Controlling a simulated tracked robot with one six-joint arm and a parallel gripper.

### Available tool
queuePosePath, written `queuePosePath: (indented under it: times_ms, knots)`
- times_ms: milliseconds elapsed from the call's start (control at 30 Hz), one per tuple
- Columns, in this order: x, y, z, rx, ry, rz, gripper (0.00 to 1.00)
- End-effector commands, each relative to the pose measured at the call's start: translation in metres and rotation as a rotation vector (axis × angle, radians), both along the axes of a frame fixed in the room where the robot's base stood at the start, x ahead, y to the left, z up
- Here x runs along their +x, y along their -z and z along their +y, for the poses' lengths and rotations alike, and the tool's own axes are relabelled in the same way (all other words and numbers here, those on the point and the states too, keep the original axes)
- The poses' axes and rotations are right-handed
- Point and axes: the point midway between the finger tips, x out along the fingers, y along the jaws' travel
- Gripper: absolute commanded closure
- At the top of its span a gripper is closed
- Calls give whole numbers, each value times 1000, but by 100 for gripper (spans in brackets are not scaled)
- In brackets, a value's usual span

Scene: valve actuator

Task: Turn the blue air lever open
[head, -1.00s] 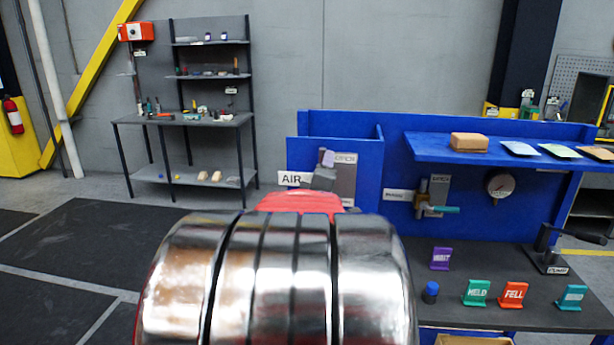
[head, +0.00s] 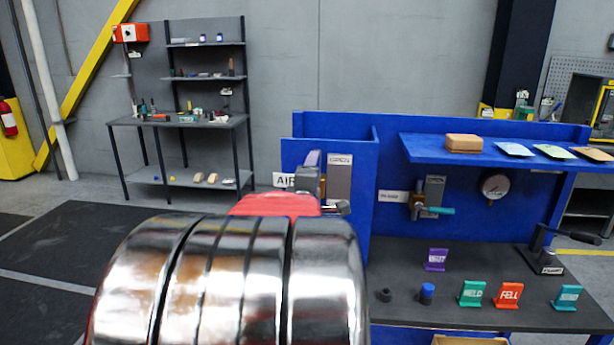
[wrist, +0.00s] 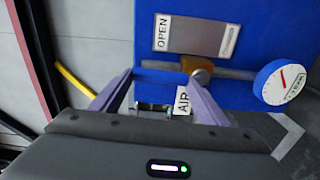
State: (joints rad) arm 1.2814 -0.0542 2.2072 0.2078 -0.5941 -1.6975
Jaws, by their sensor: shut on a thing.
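The air valve stands on a blue panel (head: 358,200) beside the white AIR sign (head: 284,181) and a grey OPEN plate (head: 340,180). My gripper (head: 309,165) is at the valve, just left of the plate; my arm hides much of the area below. In the wrist view its two purple fingers (wrist: 160,80) stand apart beside the brass valve body (wrist: 190,64) and a grey pipe. The gripper is shut on the blue air lever (wrist: 160,90), seen as blue between the fingers; its outline merges with the blue panel, so its angle is unclear.
A round gauge (wrist: 284,82) sits at the pipe's right end. Right of the panel are a second valve with a teal handle (head: 440,211) and another gauge (head: 495,186). Several coloured tags, a blue knob (head: 427,291) and a pump (head: 547,262) stand on the dark bench.

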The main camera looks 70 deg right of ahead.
Motion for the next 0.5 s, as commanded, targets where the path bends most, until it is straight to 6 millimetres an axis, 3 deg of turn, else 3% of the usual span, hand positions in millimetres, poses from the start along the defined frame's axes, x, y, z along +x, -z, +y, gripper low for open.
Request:
queuePosePath:
  times_ms: [33,67,300,500]
  knots:
    - [-2,7,0,14,3,1,72]
    - [-2,7,0,14,3,1,30]
    - [-2,4,0,9,4,1,14]
    - [-2,2,0,5,4,0,13]
